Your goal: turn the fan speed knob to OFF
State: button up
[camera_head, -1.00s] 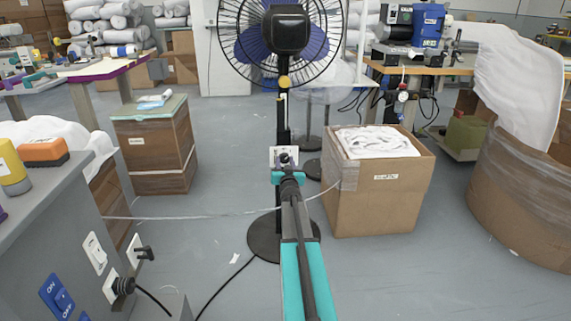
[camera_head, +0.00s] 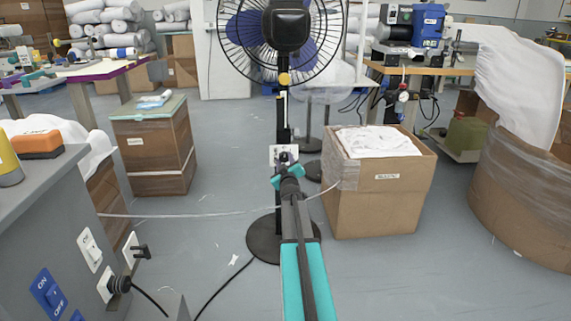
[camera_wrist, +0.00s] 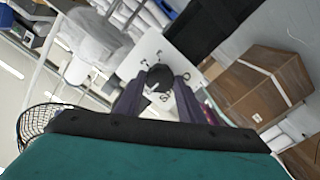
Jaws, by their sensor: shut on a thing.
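The fan's speed knob (camera_wrist: 160,77) is a small round black knob on a white plate (camera_wrist: 152,55) with dark markings, too small to read. The plate also shows on the fan's post in the head view (camera_head: 276,153). My gripper (camera_wrist: 158,92) has its two dark fingers on either side of the knob and is shut on it. In the head view my gripper (camera_head: 287,162) is rolled, its teal part tilted up to the right, and it partly hides the knob. The fan (camera_head: 285,30) stands upright on a round black base (camera_head: 262,240).
A cardboard box with white cloth (camera_head: 375,195) stands close right of the fan. A grey cabinet with switches (camera_head: 50,240) is at the lower left. A clear strip (camera_head: 170,215) and a black cable (camera_head: 222,288) cross near the base. Floor between is mostly clear.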

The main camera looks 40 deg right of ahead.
jog(key=shift+s+f, duration=0.15)
jog(key=o, duration=1)
jog(key=shift+o, duration=0.2)
jog(key=shift+r+p+v, duration=0.2)
jog(key=shift+p+v, duration=0.25)
jog(key=shift+v, duration=0.9)
jog(key=p+v, duration=0.3)
jog(key=v, duration=0.8)
jog(key=shift+f, duration=0.1)
